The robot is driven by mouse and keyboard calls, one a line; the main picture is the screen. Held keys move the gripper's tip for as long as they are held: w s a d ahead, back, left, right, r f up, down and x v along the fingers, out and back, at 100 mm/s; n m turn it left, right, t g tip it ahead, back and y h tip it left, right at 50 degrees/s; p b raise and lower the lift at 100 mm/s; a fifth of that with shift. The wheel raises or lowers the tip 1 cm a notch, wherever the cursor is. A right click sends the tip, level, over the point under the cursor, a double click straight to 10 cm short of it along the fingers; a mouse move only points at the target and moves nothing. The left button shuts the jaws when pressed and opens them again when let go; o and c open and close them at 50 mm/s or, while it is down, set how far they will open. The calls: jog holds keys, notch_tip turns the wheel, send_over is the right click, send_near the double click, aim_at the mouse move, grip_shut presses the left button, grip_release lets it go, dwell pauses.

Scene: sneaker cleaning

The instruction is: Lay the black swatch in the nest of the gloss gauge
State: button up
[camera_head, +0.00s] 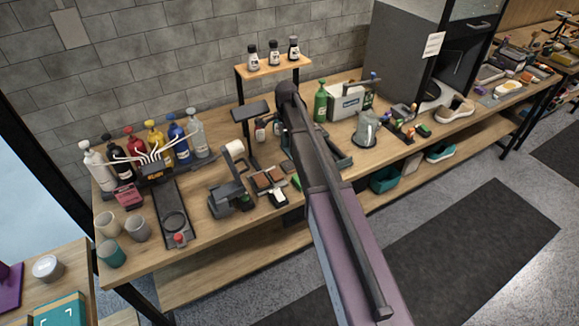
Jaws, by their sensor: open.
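A small group of flat swatches lies in the middle of the workbench, just left of my arm: a brown one (262,182), a white one (278,196) and a green one (297,182). Dark pieces lie among them, but I cannot tell which is the black swatch. A dark grey device (228,192) stands just left of them; it may be the gloss gauge, but its nest cannot be made out. My arm reaches over the bench from the bottom and covers part of it. My gripper cannot be made out beyond the arm.
Cups (137,228) stand at the left front.

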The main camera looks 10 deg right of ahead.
jog(key=b, duration=0.9)
send_over(286, 165)
notch_tip(286, 165, down, 9)
jog(key=shift+d+r, duration=0.15)
jog(key=shift+r, duration=0.05)
jog(key=shift+f, duration=0.1)
dwell(0.3)
jog(key=shift+s+f+b, duration=0.1)
jog(key=shift+f+b, duration=2.3)
jog(key=shift+f, duration=0.1)
jog(key=c, duration=0.7)
